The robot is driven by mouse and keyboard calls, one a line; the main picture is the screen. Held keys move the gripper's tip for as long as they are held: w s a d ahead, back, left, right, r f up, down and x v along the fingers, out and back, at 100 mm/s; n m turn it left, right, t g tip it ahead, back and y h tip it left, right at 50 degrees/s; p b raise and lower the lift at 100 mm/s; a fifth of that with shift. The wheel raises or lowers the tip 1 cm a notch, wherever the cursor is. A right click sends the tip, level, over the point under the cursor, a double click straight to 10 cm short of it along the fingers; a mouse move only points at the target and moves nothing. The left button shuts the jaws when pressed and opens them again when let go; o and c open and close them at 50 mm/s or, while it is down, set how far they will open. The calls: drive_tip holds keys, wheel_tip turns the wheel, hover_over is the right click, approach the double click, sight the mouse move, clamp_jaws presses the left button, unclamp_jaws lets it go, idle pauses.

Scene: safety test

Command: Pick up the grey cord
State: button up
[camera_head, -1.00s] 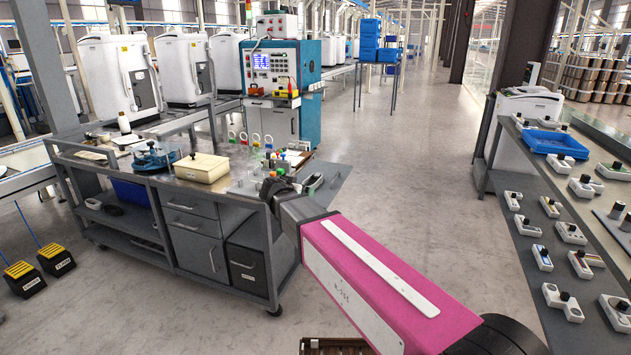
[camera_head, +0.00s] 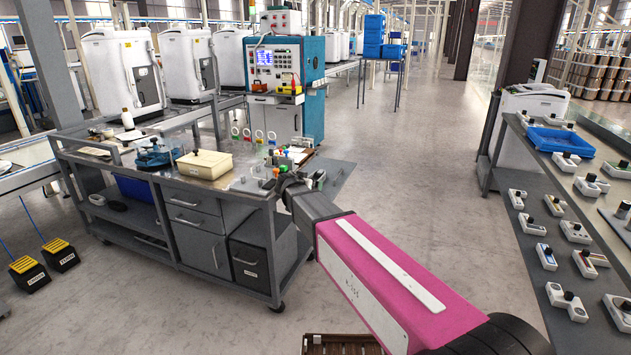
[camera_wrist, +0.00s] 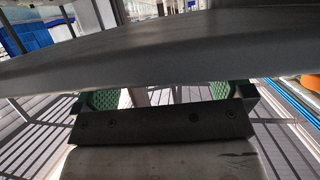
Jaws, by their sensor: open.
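I cannot surely pick out the grey cord in either view.
The workbench holds a cream box (camera_head: 204,165), a blue round device (camera_head: 155,153) and small coloured items. The blue test station (camera_head: 313,100) stands behind. A right-hand bench (camera_head: 520,215) carries several small devices and a blue tray (camera_head: 560,142). The floor between is clear.

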drive_tip(key=shift+w+d+f, duration=0.25)
drive_tip(key=shift+w+f, duration=0.05)
drive_tip(key=shift+w, duration=0.3)
drive_tip(key=shift+c, duration=0.3)
drive_tip(key=c, duration=1)
drive_tip(key=shift+r, duration=0.1)
